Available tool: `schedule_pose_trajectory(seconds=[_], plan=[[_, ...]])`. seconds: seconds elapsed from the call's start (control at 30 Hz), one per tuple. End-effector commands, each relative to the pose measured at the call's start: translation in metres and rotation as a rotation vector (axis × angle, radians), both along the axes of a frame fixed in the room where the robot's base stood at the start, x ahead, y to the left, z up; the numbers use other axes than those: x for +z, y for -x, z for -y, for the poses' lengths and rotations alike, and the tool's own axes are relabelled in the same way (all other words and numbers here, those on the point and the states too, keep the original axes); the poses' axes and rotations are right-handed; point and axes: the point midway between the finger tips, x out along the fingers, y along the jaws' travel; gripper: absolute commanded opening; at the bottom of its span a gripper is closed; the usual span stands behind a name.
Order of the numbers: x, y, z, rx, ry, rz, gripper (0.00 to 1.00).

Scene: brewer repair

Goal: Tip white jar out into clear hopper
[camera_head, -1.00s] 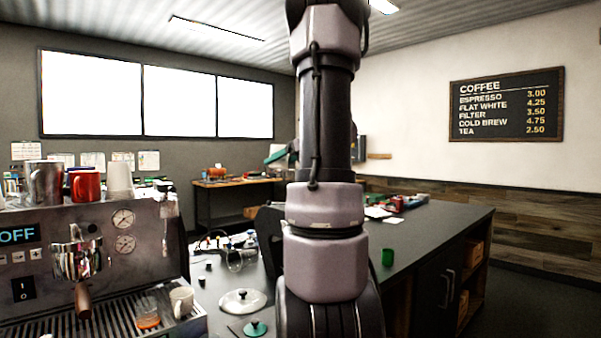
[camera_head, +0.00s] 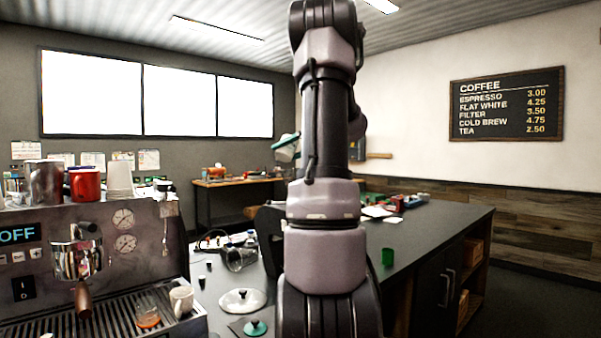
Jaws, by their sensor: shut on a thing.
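The white jar (camera_head: 287,154), with a teal-green rim, is up in the air just left of my arm and is tilted. My gripper (camera_head: 297,149) is shut on it, though my arm hides most of the gripper and part of the jar. A clear container (camera_head: 240,259), which looks like the clear hopper, is on the counter below and left of the jar. The jar is well above it in the picture. I cannot see what is inside either one.
An espresso machine (camera_head: 105,240) with cups on top stands at the left. A white lid (camera_head: 242,300) and a teal-knobbed piece (camera_head: 255,328) lie on the counter in front.

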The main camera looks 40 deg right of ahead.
Motion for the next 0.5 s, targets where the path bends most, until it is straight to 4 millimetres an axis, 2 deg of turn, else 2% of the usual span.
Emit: schedule_pose_trajectory(seconds=[0.23,0.5], plan=[[-0.0066,-0.0009,0.0023,-0.001,-0.116,-0.038,0.03],[-0.0049,-0.0005,0.0018,0.000,-0.156,-0.051,0.03]])
